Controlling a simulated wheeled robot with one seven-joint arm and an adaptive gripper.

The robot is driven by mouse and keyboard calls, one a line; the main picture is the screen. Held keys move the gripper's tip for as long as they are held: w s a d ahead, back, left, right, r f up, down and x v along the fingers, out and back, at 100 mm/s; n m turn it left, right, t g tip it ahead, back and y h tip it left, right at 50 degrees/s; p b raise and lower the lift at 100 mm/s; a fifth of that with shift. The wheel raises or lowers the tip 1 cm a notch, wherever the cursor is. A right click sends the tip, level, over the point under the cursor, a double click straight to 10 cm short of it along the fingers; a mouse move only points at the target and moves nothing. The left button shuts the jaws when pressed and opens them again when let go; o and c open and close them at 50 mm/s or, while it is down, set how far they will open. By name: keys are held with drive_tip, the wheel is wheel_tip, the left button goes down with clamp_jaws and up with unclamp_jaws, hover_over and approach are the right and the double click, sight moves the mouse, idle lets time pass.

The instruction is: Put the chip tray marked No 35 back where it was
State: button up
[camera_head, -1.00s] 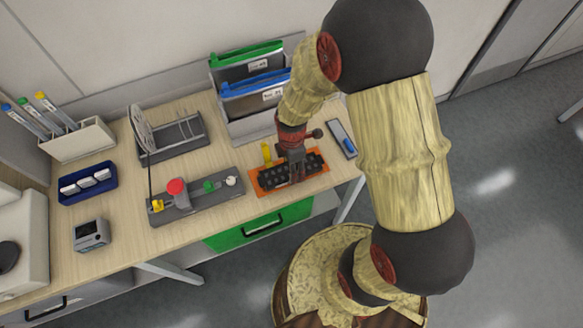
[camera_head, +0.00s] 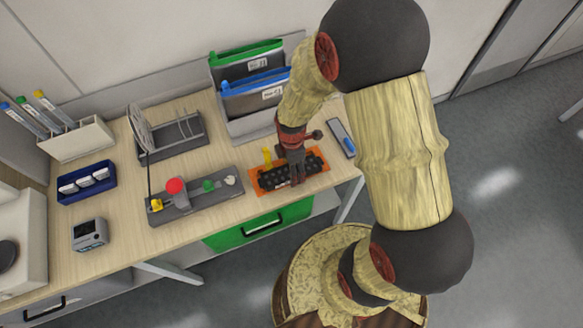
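A black tray (camera_head: 272,179) with rows of small pockets or chips lies on an orange mat (camera_head: 316,159) near the right end of the table. It looks like the chip tray, but no No 35 mark is readable on it. My gripper (camera_head: 297,181) points down at the right half of the tray, its fingers at or against it. The gripper and wrist hide part of the tray. Whether the fingers are closed on it is not clear.
A yellow piece (camera_head: 267,156) stands just behind the tray. A rack with green-topped (camera_head: 247,52) and blue-topped (camera_head: 255,93) labelled pouches stands behind. A grey fixture (camera_head: 197,203) lies left, and a small grey tray with a blue item (camera_head: 341,138) right. A wire rack (camera_head: 178,140) stands back left.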

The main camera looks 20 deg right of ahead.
drive_tip(key=shift+o, duration=0.8)
drive_tip(key=shift+r, duration=0.35)
wheel_tip(320, 180, up, 26)
drive_tip(key=s+m+t+p, duration=0.3)
drive_tip(key=m, duration=0.4)
drive_tip(key=s+r+m+t, duration=0.2)
drive_tip(key=s+r+m, duration=0.7)
drive_tip(key=r+m, duration=0.2)
drive_tip(key=shift+s+t, duration=0.15)
drive_tip(key=shift+t, duration=0.15)
